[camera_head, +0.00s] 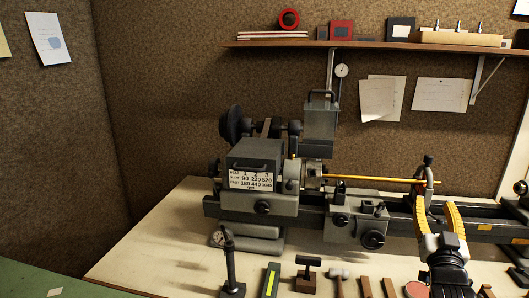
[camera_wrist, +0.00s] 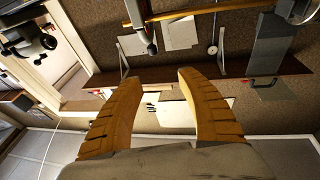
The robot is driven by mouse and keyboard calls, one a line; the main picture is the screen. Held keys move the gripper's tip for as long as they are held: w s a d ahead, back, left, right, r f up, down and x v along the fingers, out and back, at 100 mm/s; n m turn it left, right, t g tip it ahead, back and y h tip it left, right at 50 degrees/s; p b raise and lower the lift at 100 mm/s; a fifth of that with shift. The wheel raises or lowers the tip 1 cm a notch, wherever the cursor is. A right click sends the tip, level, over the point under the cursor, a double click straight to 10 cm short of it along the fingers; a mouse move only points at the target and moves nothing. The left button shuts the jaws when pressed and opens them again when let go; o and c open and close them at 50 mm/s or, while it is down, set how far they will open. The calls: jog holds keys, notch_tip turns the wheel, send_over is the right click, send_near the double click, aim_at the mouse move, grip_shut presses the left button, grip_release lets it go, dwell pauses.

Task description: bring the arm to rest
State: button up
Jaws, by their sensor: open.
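My gripper (camera_head: 438,212) shows at the right of the head view, with two yellow ribbed fingers spread apart and nothing between them. It stands in front of the right part of the grey lathe (camera_head: 262,187). In the wrist view my gripper (camera_wrist: 152,75) is also open and empty, its fingertips well apart. A brass rod (camera_head: 370,180) runs along the lathe to a support behind my fingers. The rod (camera_wrist: 190,11) crosses the top of the wrist view, beyond the fingertips. I cannot tell the exact gap between fingers and lathe.
The pale bench (camera_head: 125,262) holds a dark stand (camera_head: 230,268), a block with a yellow stripe (camera_head: 271,280), a small hammer (camera_head: 339,274) and wooden pieces near its front. A shelf (camera_head: 380,44) hangs on the back wall. The bench's left part is clear.

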jog(key=s+a+f+n+g+y, duration=0.1)
jog(key=s+a+f+g+y, duration=0.3)
jog(key=a, duration=0.5)
jog(key=s+a+f+n+g+y, duration=0.2)
jog(key=s+a+f+g, duration=0.15)
jog(key=s+a, duration=0.4)
jog(key=s+a+f+n+g+y, duration=0.1)
jog(key=s+a+f+g, duration=0.3)
jog(key=s+a, duration=0.4)
jog(key=shift+s+f+n+g+y, duration=0.25)
jog(key=shift+s+g+y, duration=0.2)
jog(key=shift+s, duration=0.7)
